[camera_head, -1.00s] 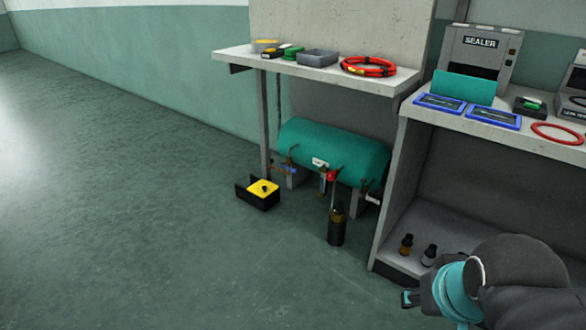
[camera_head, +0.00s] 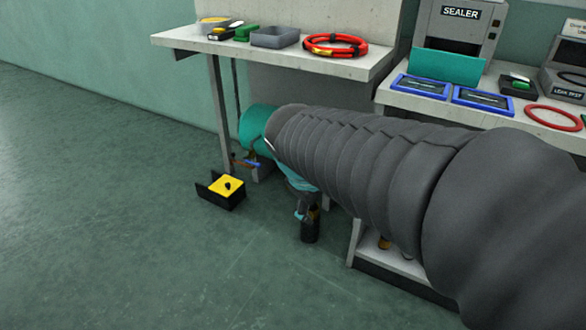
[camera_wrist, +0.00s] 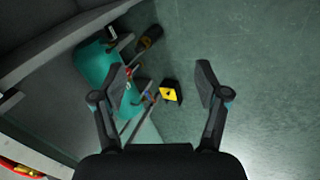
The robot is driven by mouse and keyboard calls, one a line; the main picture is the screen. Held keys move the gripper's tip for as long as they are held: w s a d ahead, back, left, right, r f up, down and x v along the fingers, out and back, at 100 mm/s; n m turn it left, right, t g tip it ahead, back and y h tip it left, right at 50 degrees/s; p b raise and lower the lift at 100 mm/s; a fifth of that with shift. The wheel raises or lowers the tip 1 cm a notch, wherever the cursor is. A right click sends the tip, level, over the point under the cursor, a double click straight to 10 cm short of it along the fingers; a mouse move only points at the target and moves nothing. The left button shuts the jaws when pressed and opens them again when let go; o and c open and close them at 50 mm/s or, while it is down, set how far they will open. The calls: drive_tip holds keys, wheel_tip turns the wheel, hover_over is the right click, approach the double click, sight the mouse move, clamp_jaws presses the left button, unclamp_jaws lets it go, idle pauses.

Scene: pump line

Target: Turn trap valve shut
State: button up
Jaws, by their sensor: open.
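The teal tank (camera_head: 257,122) under the shelf is mostly hidden by my arm in the head view. A blue-handled valve (camera_head: 245,163) hangs at its left end. In the wrist view the tank (camera_wrist: 92,68) is at left, with a small red valve knob (camera_wrist: 128,72) and a blue handle (camera_wrist: 148,97) along its side. I cannot tell which of these is the trap valve. My gripper (camera_wrist: 162,80) is open and empty, its fingers spread wide. In that picture the red knob is by the left finger, and the blue handle lies between the fingers.
A black box with a yellow top (camera_head: 227,187) stands on the floor left of the tank. A dark canister (camera_head: 310,232) stands below my gripper. The shelf (camera_head: 345,68) overhangs the tank, and a workbench (camera_head: 400,107) stands at right. The floor at left is clear.

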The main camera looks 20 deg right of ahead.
drive_tip(key=w+d+f+n+h+b, duration=0.1)
drive_tip(key=w+d+f+n+h, duration=0.3)
drive_tip(key=w, duration=0.5)
drive_tip(key=w+d+f+n+h+b, duration=0.25)
drive_tip(key=w+f+n, duration=0.2)
drive_tip(key=w, duration=0.45)
drive_tip(key=w+d+f+n+h, duration=0.2)
drive_tip(key=w+d+f+n, duration=0.25)
drive_tip(key=w, duration=0.45)
drive_tip(key=w+a+f+n+t+h+b, duration=0.15)
drive_tip(key=w+f+n+t, duration=0.25)
drive_tip(key=w+f+n, duration=0.6)
drive_tip(key=w+a+f+n+t+b, duration=0.15)
drive_tip(key=w+f+n+t, duration=0.3)
drive_tip(key=w+f, duration=0.55)
drive_tip(key=shift+n+g, duration=0.35)
drive_tip(key=shift+n, duration=0.1)
drive_tip(key=x, duration=0.3)
drive_tip(key=s+f+b+x, duration=0.1)
drive_tip(key=x, duration=0.3)
drive_tip(key=d+f+x, duration=0.1)
drive_tip(key=x, duration=0.3)
drive_tip(key=shift+s+d, duration=0.1)
drive_tip(key=shift+d, duration=0.1)
drive_tip(key=c, duration=1.2)
